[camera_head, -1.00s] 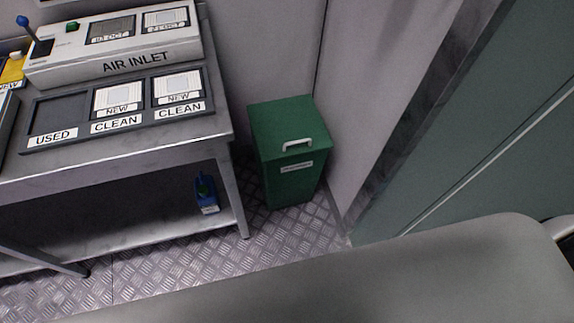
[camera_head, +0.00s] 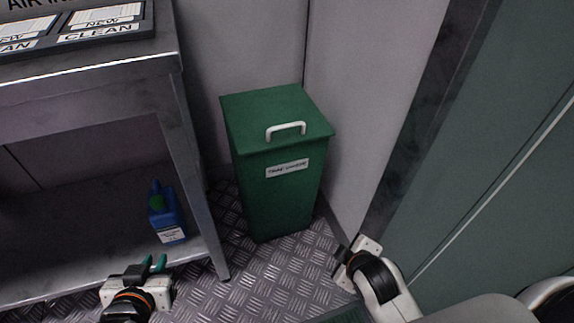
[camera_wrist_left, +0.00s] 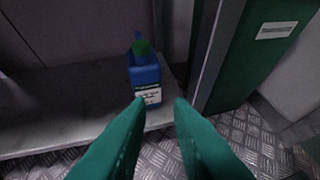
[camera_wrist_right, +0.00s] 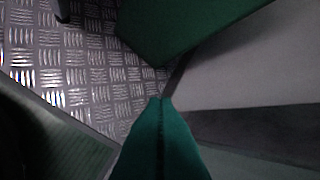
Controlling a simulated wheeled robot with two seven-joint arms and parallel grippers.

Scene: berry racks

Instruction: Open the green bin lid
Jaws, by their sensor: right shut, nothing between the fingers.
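The green bin (camera_head: 278,200) stands upright on the floor in the corner, with its lid (camera_head: 265,108) shut. A white handle (camera_head: 286,130) is on the lid near its front edge, above a white label. The bin's side also shows in the left wrist view (camera_wrist_left: 245,65) and in the right wrist view (camera_wrist_right: 175,25). My left gripper (camera_head: 154,264) is open and empty, low in front of the table and left of the bin. My right gripper (camera_head: 343,252) is to the right of the bin, low and apart from it; its green fingers (camera_wrist_right: 161,105) are together with nothing between them.
A metal table (camera_head: 110,62) with a lower shelf stands left of the bin. A blue bottle (camera_head: 166,214) is on that shelf, ahead of my left gripper. A wall and a green door panel (camera_head: 490,150) are at the right. Patterned floor is clear before the bin.

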